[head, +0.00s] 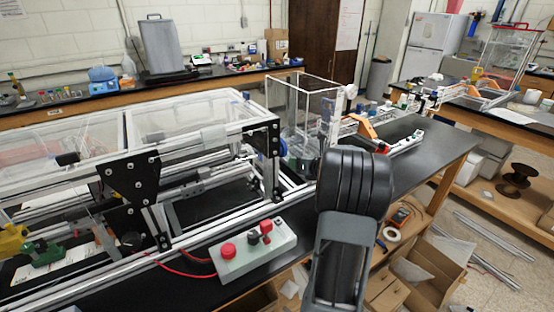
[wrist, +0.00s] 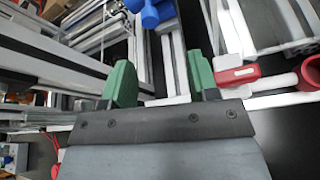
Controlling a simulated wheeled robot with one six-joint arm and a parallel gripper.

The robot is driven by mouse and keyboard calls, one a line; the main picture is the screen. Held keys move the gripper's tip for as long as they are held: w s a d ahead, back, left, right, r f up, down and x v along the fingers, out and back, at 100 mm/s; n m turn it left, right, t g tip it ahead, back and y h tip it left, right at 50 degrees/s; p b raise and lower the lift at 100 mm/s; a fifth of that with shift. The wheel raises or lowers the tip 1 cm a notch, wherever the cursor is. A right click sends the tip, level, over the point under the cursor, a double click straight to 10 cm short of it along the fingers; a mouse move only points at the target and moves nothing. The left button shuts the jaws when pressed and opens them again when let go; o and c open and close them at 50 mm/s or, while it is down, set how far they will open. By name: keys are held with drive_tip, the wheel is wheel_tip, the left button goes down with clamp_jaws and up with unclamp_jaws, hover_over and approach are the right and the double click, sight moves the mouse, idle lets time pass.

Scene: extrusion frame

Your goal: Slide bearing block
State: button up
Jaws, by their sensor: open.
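My gripper (wrist: 160,80) shows in the wrist view with its two green fingers wide apart and nothing held between them. Pale metal bars of the extrusion frame (wrist: 180,62) run past between and beyond the fingers. In the head view the frame (head: 180,240) stands on the black bench at the left and middle, while my dark arm covers the right of centre and hides my gripper. A grey block (head: 214,137) sits on the frame's upper rail, and a small black block (head: 67,158) is farther left. I cannot tell which piece is the bearing block.
A red clamp-like part (wrist: 240,74) lies close to the right finger, and a blue knob (wrist: 150,12) is above the gap. A control box (head: 252,250) with a red button stands at the bench front. The black bench (head: 425,150) has bare room at right.

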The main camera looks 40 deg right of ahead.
drive_tip(key=x, duration=0.3)
drive_tip(key=a+x, duration=0.1)
drive_tip(key=x, duration=0.2)
drive_tip(key=p+x, duration=0.1)
drive_tip(key=x, duration=0.3)
drive_tip(key=shift+a+r, duration=0.15)
drive_tip(key=shift+a, duration=0.2)
drive_tip(key=shift+x, duration=1)
drive_tip(key=shift+c, duration=0.5)
clamp_jaws()
